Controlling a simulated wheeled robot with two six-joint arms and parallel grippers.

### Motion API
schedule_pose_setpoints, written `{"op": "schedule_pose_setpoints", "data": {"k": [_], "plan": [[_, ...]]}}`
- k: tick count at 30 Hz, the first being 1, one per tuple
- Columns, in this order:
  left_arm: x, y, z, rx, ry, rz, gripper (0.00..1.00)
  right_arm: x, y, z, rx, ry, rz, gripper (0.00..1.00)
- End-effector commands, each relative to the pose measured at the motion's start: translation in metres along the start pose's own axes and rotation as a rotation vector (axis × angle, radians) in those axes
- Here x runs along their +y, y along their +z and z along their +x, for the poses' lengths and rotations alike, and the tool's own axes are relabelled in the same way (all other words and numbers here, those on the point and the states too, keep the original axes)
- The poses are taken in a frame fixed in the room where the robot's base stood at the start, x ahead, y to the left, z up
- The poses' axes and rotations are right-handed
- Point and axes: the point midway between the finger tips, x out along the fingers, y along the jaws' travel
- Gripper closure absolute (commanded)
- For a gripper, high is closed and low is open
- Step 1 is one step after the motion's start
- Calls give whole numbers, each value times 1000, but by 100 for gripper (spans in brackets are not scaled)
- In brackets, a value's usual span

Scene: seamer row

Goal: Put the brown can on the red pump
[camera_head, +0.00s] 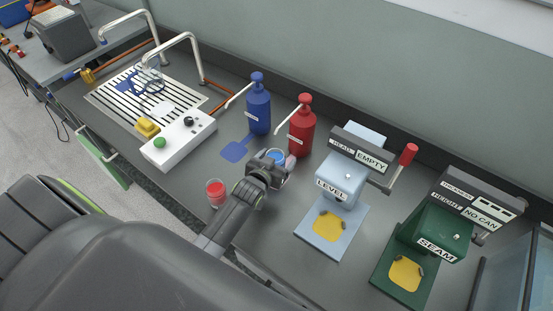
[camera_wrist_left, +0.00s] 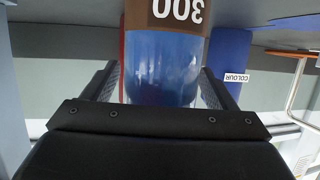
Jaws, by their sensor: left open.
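A can (camera_head: 274,154) with blue in its top stands at my left gripper (camera_head: 276,163). In the left wrist view the can (camera_wrist_left: 178,22) shows a brown band marked 300, upside down, and a blue body between the two fingers. The fingers are open around it; whether they touch it is not clear. The red pump (camera_head: 301,130) stands upright on the counter just behind and right of the can. My right gripper is not in view.
A blue pump (camera_head: 258,108) stands left of the red one. A cup of red (camera_head: 215,191) stands left of my arm. The level machine (camera_head: 343,181) and green seam machine (camera_head: 437,235) stand right. A white control box (camera_head: 178,139) and drain rack (camera_head: 113,96) are left.

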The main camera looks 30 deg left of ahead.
Motion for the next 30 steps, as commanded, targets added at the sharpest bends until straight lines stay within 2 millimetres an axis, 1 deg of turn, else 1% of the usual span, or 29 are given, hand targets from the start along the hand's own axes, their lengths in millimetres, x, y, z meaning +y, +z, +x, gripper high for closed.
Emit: {"op": "schedule_pose_setpoints", "data": {"k": [5,8,11,18,24,27,30], "plan": [[0,-5,-2,0,0,0,20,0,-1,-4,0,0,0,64],[0,-2,-10,-1,0,-2,20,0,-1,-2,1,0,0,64],[0,-2,-25,0,0,-2,20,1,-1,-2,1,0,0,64],[0,-1,-67,-1,-1,-2,20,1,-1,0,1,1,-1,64],[0,-1,-98,-2,0,-2,20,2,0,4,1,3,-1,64],[0,-1,-110,0,0,-2,20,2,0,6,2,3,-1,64],[0,-2,-117,-1,0,0,20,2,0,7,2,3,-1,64]]}}
